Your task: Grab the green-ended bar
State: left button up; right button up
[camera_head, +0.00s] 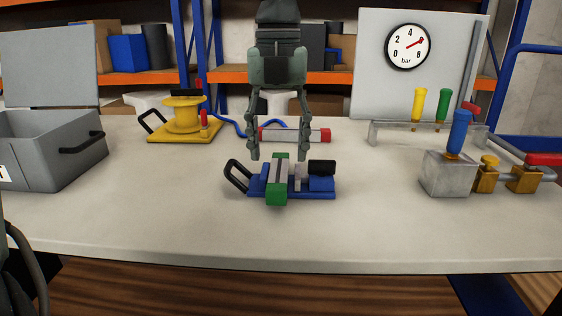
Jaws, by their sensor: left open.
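The green-ended bar (278,180) has a grey middle and a green block at each end. It lies across a blue clamp-like fixture (322,187) at the table's middle, pointing towards me. My left gripper (279,154) comes down from above with its fingers pointing down. It is open, with one fingertip on each side of the bar's far end in the picture. I see nothing between its fingers that it holds, and I cannot tell the exact height gap. My right gripper is not in view.
A red-ended bar (296,135) lies behind the gripper. A yellow spool fixture (183,120) and grey bin (60,160) stand left. A metal block with blue handle (448,172), brass valves (486,176) and a gauge panel (408,47) are right. The front table area is clear.

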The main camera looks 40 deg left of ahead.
aim_at(277, 183)
pick_arm(q)
jog(key=shift+w+a, duration=0.15)
jog(key=shift+w, duration=0.15)
jog(key=shift+w+a+f, duration=0.1)
jog(key=shift+f, duration=0.1)
jog(key=f, duration=0.6)
jog(key=shift+s+f+p, duration=0.1)
jog(key=shift+s+p, duration=0.25)
jog(key=shift+s, duration=0.05)
jog(key=shift+w+f, duration=0.1)
jog(key=shift+f, duration=0.4)
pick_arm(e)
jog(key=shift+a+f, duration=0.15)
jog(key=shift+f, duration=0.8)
pick_arm(q)
jog(key=c, duration=1.1)
grip_shut()
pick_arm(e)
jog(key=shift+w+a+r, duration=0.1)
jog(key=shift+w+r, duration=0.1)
pick_arm(q)
jog(key=shift+r, duration=0.1)
